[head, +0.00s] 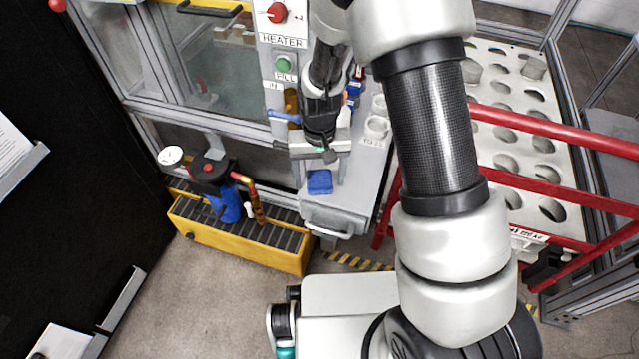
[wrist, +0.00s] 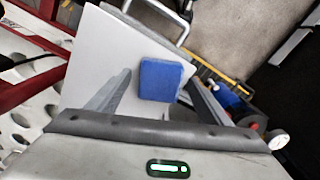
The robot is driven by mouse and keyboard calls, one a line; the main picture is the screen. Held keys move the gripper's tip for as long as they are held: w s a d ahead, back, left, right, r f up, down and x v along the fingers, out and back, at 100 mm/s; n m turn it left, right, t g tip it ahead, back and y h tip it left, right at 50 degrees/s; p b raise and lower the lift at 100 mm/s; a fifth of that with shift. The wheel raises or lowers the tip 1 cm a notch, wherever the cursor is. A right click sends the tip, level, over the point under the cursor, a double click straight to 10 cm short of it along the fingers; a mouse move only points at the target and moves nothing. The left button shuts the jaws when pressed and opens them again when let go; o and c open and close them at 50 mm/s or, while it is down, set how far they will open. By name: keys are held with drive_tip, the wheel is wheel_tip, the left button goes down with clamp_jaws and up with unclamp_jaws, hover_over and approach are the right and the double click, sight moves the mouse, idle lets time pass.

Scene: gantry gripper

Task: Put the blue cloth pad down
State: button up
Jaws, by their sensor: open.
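The blue cloth pad (head: 320,182) lies on the near end of the light grey counter, close to its front edge. In the wrist view the blue pad (wrist: 160,80) shows beyond and between my two fingers. My gripper (head: 318,165) is open, its fingers apart on either side of the pad's line of sight. In the head view my gripper is just behind the pad, over the counter. I cannot tell the exact height of the fingers above the counter. The wrist view shows my gripper (wrist: 155,95) with nothing held between the fingers.
White cups (head: 376,127) stand on the counter to the right. A panel with a red knob (head: 277,12) and green button is behind. A yellow grated tray (head: 240,240) with a blue pump (head: 228,205) is at left. Red rails (head: 560,130) run at right.

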sight(324, 176)
drive_tip(key=c, duration=1.2)
drive_tip(key=shift+r, duration=0.2)
wheel_tip(324, 176, up, 9)
drive_tip(key=p, duration=0.3)
drive_tip(key=shift+f, duration=0.15)
drive_tip(key=w+d+r+m+p, duration=0.1)
drive_tip(key=w+d+m+p, duration=0.3)
drive_tip(key=d, duration=0.8)
drive_tip(key=shift+m, duration=0.3)
drive_tip(key=f, duration=0.2)
drive_tip(key=f+b, duration=0.2)
drive_tip(key=f, duration=0.1)
drive_tip(key=shift+w+f, duration=0.35)
drive_tip(key=shift+w, duration=0.05)
drive_tip(key=shift+f+b, duration=0.45)
drive_tip(key=shift+f, duration=1.55)
